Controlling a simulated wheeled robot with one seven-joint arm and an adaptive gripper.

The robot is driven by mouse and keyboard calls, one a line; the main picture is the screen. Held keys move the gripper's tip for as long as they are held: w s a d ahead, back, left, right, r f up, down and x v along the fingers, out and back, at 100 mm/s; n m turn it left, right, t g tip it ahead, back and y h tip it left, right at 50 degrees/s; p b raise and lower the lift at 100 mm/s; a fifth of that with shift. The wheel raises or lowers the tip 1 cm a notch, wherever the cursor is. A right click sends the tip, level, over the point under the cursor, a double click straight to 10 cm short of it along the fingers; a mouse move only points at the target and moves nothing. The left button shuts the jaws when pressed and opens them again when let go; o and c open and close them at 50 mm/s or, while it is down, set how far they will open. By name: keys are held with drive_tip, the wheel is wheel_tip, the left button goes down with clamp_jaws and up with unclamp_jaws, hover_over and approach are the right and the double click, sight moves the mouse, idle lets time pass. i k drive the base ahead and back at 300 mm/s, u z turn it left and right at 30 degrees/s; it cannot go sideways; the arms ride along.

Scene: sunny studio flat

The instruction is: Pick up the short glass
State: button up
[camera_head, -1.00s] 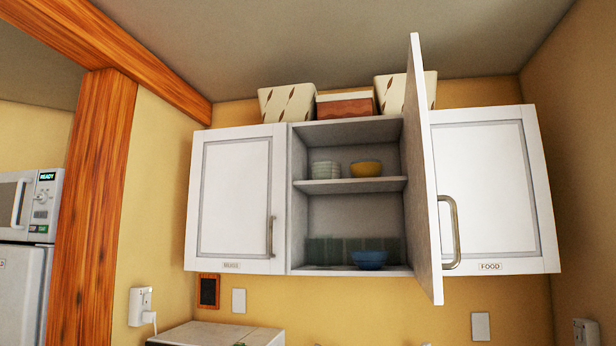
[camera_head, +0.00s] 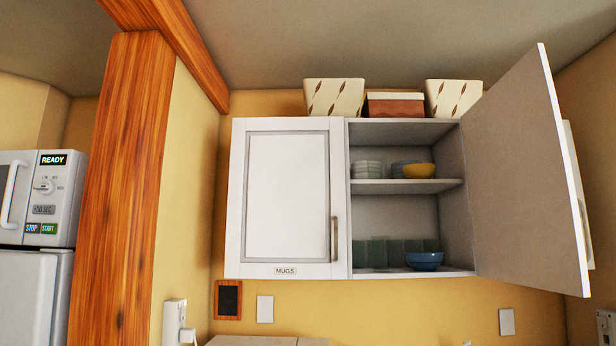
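Several short greenish glasses (camera_head: 377,253) stand in a row on the lower shelf of the open middle cabinet (camera_head: 399,132). A blue bowl (camera_head: 424,261) stands at the right of that shelf and partly hides the glasses there. The glasses look dim and are small in view, so I cannot tell their exact shapes. My gripper is not in view.
The cabinet's open door (camera_head: 525,175) sticks out to the right. The closed MUGS door (camera_head: 287,200) is to the left. Pale bowls (camera_head: 367,169) and a yellow bowl (camera_head: 419,171) sit on the upper shelf. A wooden post (camera_head: 122,200) and microwave (camera_head: 38,200) are at left.

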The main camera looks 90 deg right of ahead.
sight(376, 167)
drive_tip(key=i, duration=1.55)
drive_tip(key=z, duration=3.55)
drive_tip(key=i, duration=0.3)
drive_tip(key=z, duration=0.1)
